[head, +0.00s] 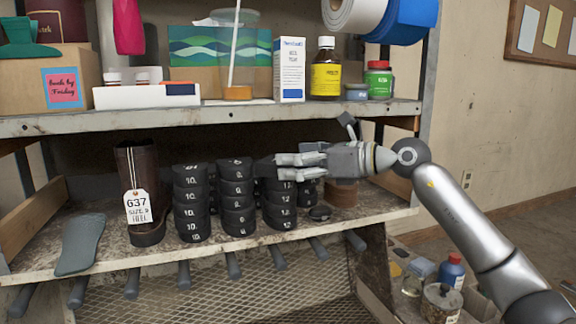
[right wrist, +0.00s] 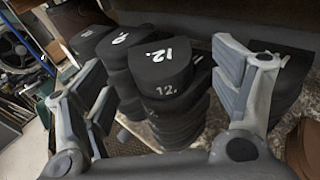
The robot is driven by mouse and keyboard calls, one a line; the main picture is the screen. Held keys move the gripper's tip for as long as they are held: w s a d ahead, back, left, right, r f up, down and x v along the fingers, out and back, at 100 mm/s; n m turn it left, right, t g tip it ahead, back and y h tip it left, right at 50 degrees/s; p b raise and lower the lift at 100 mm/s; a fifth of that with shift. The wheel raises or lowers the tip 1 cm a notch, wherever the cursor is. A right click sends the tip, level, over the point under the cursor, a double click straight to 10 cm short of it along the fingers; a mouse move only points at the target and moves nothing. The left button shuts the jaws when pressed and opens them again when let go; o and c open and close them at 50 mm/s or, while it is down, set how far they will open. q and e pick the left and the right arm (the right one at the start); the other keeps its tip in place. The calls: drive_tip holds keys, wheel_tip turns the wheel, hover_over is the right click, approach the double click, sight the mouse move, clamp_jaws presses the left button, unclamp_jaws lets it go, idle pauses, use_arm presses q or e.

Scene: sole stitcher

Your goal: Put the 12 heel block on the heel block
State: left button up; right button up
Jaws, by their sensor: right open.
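Black heel blocks stand in stacks on the lower shelf. In the head view the stack marked 12 (head: 279,205) is the right one of three front stacks. My right gripper (head: 280,160) reaches in from the right at the top of this stack and hides part of it. In the right wrist view the top 12 heel block (right wrist: 160,68) sits on its stack, between the spread fingers of my right gripper (right wrist: 158,62). The fingers are open, with visible room on the left side. My left gripper is not in view.
Stacks marked 10 (head: 191,205) and a middle stack (head: 236,198) stand close on the left. A brown boot (head: 144,180) with a tag is further left. The upper shelf edge (head: 220,118) runs just above my right gripper. A brown roll (head: 341,193) stands right of the stacks.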

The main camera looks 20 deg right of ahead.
drive_tip(key=b+v, duration=0.3)
drive_tip(key=v, duration=0.7)
drive_tip(key=shift+f, duration=0.15)
